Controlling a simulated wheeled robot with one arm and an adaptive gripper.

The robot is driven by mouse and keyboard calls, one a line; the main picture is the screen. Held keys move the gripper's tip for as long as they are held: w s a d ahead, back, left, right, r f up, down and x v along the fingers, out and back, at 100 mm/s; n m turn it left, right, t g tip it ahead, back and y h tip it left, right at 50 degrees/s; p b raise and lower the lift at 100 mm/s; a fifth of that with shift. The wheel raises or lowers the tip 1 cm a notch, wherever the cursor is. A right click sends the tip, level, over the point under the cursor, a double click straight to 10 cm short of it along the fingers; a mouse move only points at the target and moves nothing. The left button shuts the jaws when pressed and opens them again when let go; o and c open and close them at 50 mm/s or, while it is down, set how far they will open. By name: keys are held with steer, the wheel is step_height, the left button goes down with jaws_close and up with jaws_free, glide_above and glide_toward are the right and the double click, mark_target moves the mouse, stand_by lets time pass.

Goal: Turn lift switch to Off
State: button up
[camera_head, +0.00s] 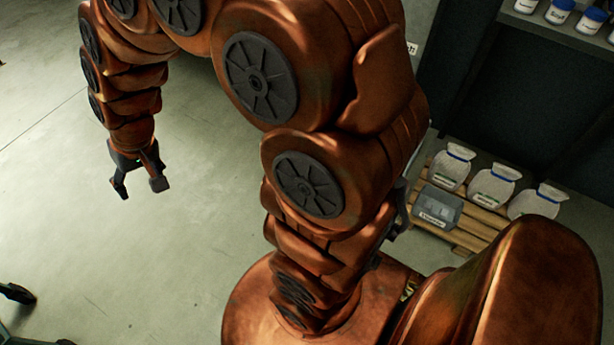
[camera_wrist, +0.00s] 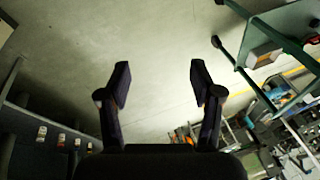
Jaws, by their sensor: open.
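No lift switch can be made out in either view. My gripper (camera_head: 138,187) hangs at the end of my arm at the upper left of the head view, above bare floor. Its two fingers are apart with nothing between them. In the wrist view my gripper (camera_wrist: 160,85) shows the same two dark fingers spread wide, with only grey floor behind them. My arm hides much of the middle of the head view.
A wooden pallet (camera_head: 467,240) at the right holds several white sacks (camera_head: 492,186) and a grey crate (camera_head: 437,207). A shelf (camera_head: 560,30) with white tubs is at upper right. A green-framed cart (camera_wrist: 290,30) stands right in the wrist view. Floor (camera_head: 60,200) at left is mostly clear.

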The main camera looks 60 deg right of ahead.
steer(key=w+d+f+m+t+h+b, duration=0.1)
steer(key=w+d+f+m+t+b, duration=0.15)
steer(key=w+f+b, duration=0.45)
steer(key=w+d+f+m+t+b, duration=0.1)
steer(key=w+d+f+m+b, duration=0.15)
steer(key=w+f, duration=0.85)
steer(key=w+d+f+m+t+h+b, duration=0.15)
steer(key=w+d+f+b, duration=0.25)
steer(key=d+f, duration=0.5)
steer(key=w+d+f+m+h+b, duration=0.4)
steer(key=d+f, duration=0.3)
steer(key=f, duration=0.4)
steer(key=s+d+f+m+g+h+b, duration=0.1)
steer(key=s+d+f+h+b, duration=0.3)
steer(key=d+f, duration=0.55)
steer(key=s+d+f+m+g+h+b, duration=0.1)
steer(key=s+d+f+m+h+b, duration=0.1)
steer(key=d+f+b, duration=0.6)
steer(key=s+d+f+m+g+h+b, duration=0.15)
steer(key=s+d+f+h+b, duration=0.25)
steer(key=s+d+f, duration=0.4)
steer(key=s+d+f+g+h+b, duration=0.35)
steer(key=s+d+f, duration=0.35)
steer(key=s, duration=0.4)
steer(key=d+b, duration=0.2)
steer(key=d, duration=0.6)
steer(key=shift+w+h+b, duration=0.15)
steer(key=shift+h+b, duration=0.15)
